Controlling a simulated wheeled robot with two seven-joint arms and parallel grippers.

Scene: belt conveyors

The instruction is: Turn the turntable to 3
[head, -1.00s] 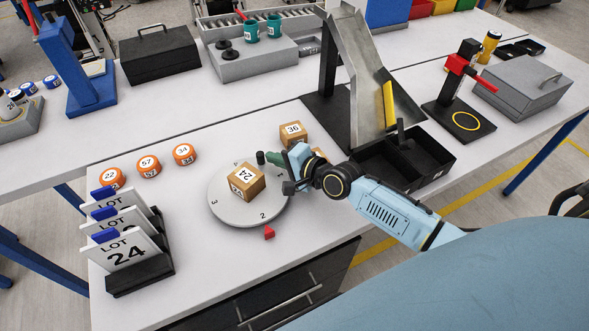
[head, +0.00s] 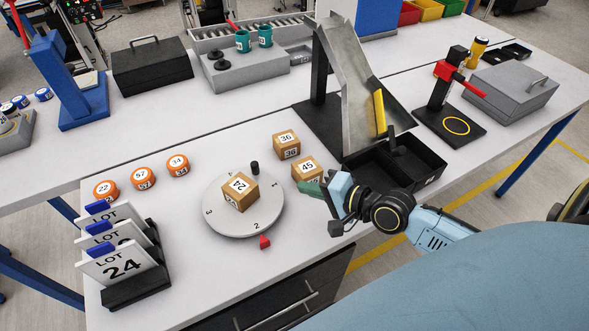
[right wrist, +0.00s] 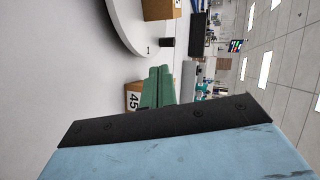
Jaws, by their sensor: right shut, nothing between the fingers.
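The turntable (head: 226,225) is a round pale disc on the bench, with numbers round its rim. The 2 faces the red pointer (head: 264,242) at the front, and the 3 is at the left. A cardboard box marked 24 (head: 240,192) sits on the disc, and a black peg (head: 255,168) stands at its back edge. My right gripper (head: 312,188), with green fingers, is shut and empty, right of the disc and apart from it. In the right wrist view its fingers (right wrist: 158,86) are together, with the disc (right wrist: 125,22) and peg (right wrist: 166,42) beyond. My left gripper is out of view.
Boxes marked 36 (head: 286,145) and 45 (head: 306,169) stand close behind my right gripper. A black bin (head: 425,177) and metal chute (head: 352,100) are at the right. Orange pucks (head: 143,178) and a LOT card rack (head: 140,288) are at the left.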

